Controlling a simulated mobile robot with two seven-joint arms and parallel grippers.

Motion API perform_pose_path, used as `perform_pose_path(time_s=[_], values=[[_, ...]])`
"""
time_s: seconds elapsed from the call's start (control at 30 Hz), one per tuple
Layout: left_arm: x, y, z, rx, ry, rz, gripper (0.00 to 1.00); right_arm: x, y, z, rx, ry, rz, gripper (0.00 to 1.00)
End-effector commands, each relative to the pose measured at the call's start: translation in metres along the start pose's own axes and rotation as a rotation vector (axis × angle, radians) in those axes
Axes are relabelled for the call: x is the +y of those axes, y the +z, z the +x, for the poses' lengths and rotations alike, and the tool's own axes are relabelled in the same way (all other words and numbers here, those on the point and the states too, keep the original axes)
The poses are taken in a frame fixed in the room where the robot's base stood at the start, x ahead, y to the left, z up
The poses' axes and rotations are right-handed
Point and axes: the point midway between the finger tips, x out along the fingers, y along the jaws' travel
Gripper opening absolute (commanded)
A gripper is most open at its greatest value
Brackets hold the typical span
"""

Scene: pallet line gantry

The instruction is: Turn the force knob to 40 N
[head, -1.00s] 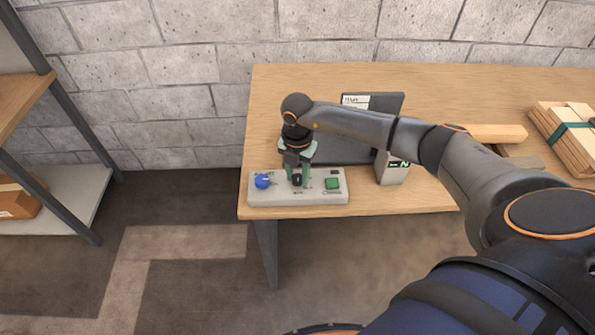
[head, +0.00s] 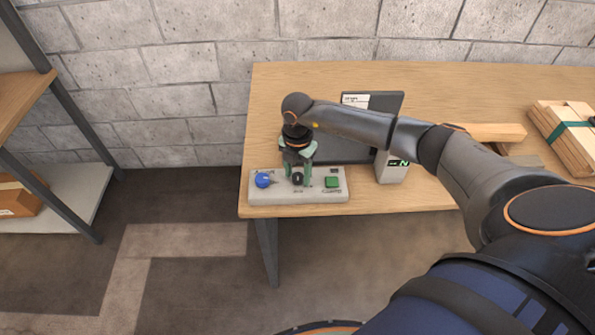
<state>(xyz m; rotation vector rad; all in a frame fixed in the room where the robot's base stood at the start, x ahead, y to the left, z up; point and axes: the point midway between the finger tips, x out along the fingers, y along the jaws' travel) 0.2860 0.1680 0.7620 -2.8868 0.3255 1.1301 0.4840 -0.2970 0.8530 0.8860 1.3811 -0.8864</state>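A pale grey control box (head: 275,196) lies near the front left corner of the table. It carries a blue knob (head: 263,180) on the left, a dark knob (head: 298,179) in the middle and a green button (head: 332,182) on the right. The labels are too small to read, so I cannot tell for sure which knob sets the force. My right gripper (head: 298,177) points down over the dark knob, its green fingers apart on either side of it, with gaps showing. A small grey readout (head: 392,170) shows an N; its number is hidden behind my arm. My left gripper is out of view.
Tied wooden boards (head: 566,137) lie at the right of the wooden table (head: 290,87). A shelf (head: 62,200) stands at the left, with open floor between.

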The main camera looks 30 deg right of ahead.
Motion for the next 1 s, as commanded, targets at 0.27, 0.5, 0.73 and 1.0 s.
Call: perform_pose_path(time_s=[0.27, 0.5, 0.73, 1.0], values=[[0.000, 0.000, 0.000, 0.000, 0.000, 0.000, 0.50, 0.000, 0.000, 0.000, 0.001, 0.000, -0.001, 0.69], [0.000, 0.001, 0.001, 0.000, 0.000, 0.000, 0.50, 0.001, 0.000, -0.013, 0.000, 0.003, 0.000, 0.69], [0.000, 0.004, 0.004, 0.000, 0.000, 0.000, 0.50, 0.001, 0.000, -0.060, -0.001, 0.005, -0.001, 0.69], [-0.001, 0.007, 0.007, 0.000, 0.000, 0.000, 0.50, 0.001, 0.000, -0.110, 0.000, 0.003, -0.001, 0.69]])
